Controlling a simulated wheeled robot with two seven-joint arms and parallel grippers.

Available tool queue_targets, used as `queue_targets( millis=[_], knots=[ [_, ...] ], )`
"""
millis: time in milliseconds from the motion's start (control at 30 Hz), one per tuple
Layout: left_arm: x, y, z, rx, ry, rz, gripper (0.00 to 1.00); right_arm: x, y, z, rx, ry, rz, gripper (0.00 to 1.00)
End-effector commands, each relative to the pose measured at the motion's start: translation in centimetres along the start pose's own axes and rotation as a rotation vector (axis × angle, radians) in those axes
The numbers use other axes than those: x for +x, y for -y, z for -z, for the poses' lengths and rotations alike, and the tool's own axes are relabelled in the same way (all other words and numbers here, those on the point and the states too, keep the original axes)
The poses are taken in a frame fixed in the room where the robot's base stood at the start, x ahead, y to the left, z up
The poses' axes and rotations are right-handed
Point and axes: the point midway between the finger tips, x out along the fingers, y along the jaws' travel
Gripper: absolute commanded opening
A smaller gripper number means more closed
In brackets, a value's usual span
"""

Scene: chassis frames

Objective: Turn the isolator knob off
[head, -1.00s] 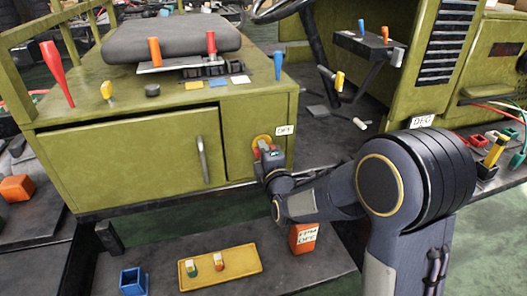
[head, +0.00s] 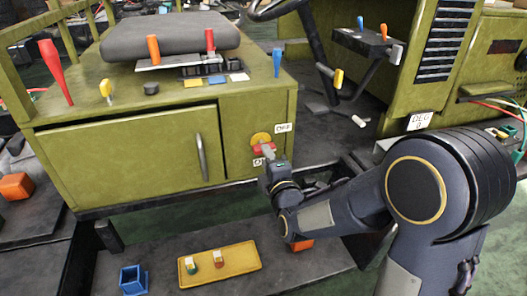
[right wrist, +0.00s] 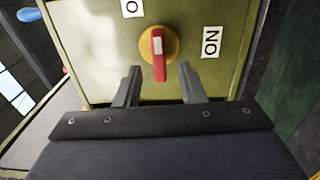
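The isolator knob is a red handle on a yellow disc (head: 260,139) on the green cabinet front, beside an OFF label (head: 284,127) and above an ON label (head: 262,161). In the right wrist view the red handle (right wrist: 159,60) stands upright in the picture, its white-marked end toward the cut-off label starting with O (right wrist: 132,8). The ON label (right wrist: 211,42) lies to its right. My right gripper (right wrist: 160,70) is open, its fingers on either side of the handle's line and apart from it. In the head view my right gripper (head: 271,159) is just in front of the knob. My left gripper is not in view.
A cabinet door with a handle (head: 202,158) is left of the knob. Levers and a seat (head: 170,38) are above. A yellow tray (head: 240,258), a blue box (head: 133,280) and a partly hidden orange box (head: 301,245) are on the lower platform.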

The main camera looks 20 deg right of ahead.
Motion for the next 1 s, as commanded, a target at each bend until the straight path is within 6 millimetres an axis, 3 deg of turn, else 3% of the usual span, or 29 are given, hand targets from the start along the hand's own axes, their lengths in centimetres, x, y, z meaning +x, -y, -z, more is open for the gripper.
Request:
queue_targets(
  millis=[100, 233, 767, 867, 1000],
  knots=[
    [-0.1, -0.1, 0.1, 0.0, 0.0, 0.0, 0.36, -1.8, -0.1, 0.0, 0.001, -0.001, 0.0, 0.36],
    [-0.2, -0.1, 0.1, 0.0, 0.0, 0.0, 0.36, -2.9, 0.0, 0.0, 0.0, -0.001, 0.001, 0.36],
    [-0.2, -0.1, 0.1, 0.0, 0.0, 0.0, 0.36, -3.2, 0.1, -0.2, 0.029, 0.0, 0.015, 0.36],
    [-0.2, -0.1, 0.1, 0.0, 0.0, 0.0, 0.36, -3.7, 0.6, -1.0, 0.169, -0.002, 0.084, 0.36],
    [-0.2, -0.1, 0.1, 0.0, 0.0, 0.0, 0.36, -6.3, 1.7, -2.6, 0.569, 0.006, 0.278, 0.36]
  ],
)
